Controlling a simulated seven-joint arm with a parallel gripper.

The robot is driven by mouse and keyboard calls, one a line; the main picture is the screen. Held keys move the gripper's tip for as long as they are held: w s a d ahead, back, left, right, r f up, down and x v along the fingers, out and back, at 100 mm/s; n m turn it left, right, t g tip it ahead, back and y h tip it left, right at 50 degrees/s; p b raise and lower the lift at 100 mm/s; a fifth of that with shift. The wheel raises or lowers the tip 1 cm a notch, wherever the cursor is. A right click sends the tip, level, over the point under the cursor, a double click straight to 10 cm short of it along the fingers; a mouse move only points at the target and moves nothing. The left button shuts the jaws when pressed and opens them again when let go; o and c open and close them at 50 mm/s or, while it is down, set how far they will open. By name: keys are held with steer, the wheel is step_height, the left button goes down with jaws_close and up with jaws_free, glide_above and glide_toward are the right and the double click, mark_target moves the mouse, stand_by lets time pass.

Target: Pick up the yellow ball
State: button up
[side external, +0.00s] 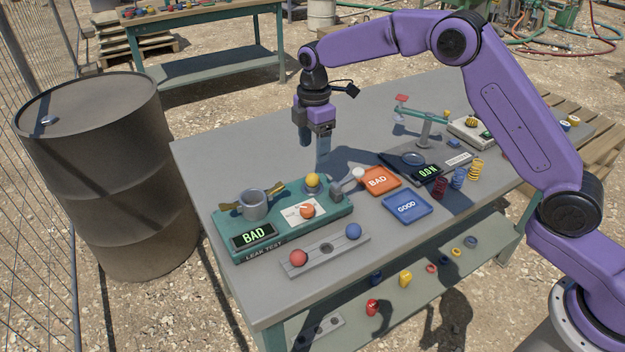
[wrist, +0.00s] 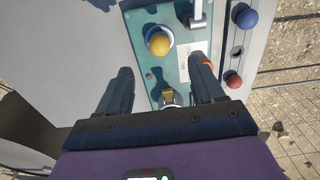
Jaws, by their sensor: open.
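The yellow ball (side external: 312,180) sits in a round seat at the back of the green leak test box (side external: 340,208). In the wrist view the yellow ball (wrist: 158,43) rests in its pale ring, ahead of the fingertips. My gripper (side external: 314,150) is open and empty, pointing down above the table behind the box. In the wrist view its two dark fingers (wrist: 162,73) are spread apart, with the ball beyond them and between their lines. Nothing hides the ball in either view.
A grey rack (side external: 325,255) holds a red and a blue ball. Orange BAD (side external: 377,181) and blue GOOD (side external: 407,207) trays lie right. The back left tabletop is clear.

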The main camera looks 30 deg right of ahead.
mark_target(312, 174)
step_height(312, 174, down, 9)
steer(key=shift+a+r, duration=0.1)
steer(key=shift+a, duration=0.05)
steer(key=c, duration=1.2)
